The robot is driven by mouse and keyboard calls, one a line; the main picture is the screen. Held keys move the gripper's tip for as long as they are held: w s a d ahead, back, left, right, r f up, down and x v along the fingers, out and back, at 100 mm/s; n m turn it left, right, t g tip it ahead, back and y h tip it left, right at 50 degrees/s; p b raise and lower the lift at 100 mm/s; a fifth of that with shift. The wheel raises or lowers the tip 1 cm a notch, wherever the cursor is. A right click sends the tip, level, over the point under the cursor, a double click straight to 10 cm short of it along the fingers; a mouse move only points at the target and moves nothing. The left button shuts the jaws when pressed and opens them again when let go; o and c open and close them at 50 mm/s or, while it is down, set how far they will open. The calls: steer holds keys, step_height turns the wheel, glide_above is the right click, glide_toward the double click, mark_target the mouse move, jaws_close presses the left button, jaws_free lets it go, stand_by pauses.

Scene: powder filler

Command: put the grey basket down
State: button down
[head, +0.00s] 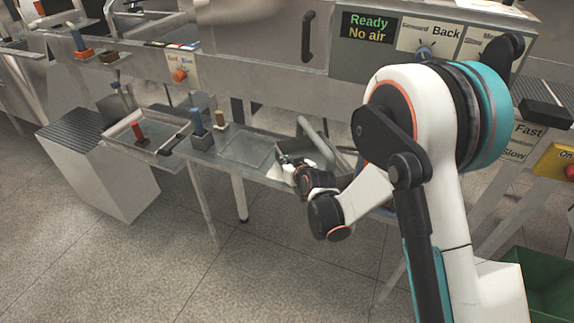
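My gripper (284,160) is small in the head view, at the end of my white arm, low over the right part of the metal shelf (245,152). A grey, open-topped thing with a slanted wall (316,137) is right beside and behind it; this looks like the grey basket. My wrist and forearm hide much of its front and right side. I cannot tell whether the fingers are closed on its rim, or whether its bottom touches the shelf.
A shallow metal tray (112,129) with a red-handled piece (138,132) is at the left. Blue-handled (198,121) and tan-handled (219,116) pieces stand on the shelf. The machine panel reads "Ready, No air" (368,26). A green crate (545,285) is on the floor, lower right.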

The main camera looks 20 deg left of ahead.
steer(key=c, duration=1.8)
jaws_free()
steer(key=shift+r, duration=0.15)
steer(key=p+v, duration=0.3)
steer(key=v, duration=0.9)
steer(key=shift+f, duration=0.2)
